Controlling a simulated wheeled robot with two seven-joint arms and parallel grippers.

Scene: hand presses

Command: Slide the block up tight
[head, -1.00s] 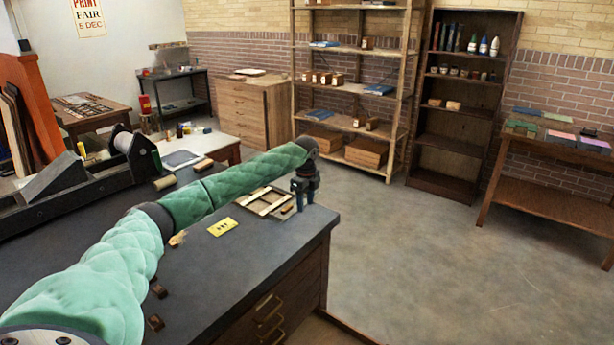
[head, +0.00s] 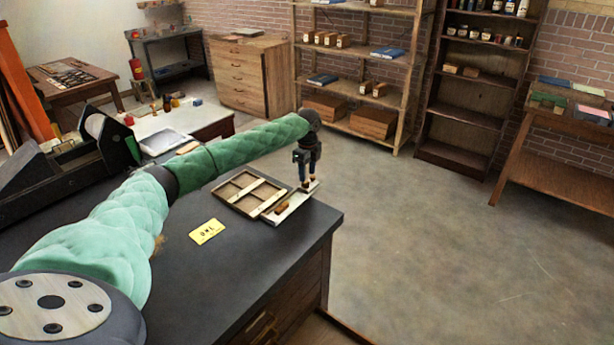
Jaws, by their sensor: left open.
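A shallow wooden frame (head: 232,187) with crossing bars lies on the dark bench top. Against its right side is a pale flat strip (head: 293,204). A small orange-brown block (head: 282,208) sits near the strip's front end. My left gripper (head: 307,186) points down over the strip's far end, its fingers apart. Something small and brown shows at its fingertips; I cannot tell whether they touch it. My right gripper is out of the picture.
The bench top (head: 255,265) is clear in front of the frame and ends at a corner on the right. A dark press (head: 62,160) stands at the left. A white table (head: 190,118) and open shelves (head: 352,62) stand behind, with open floor to the right.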

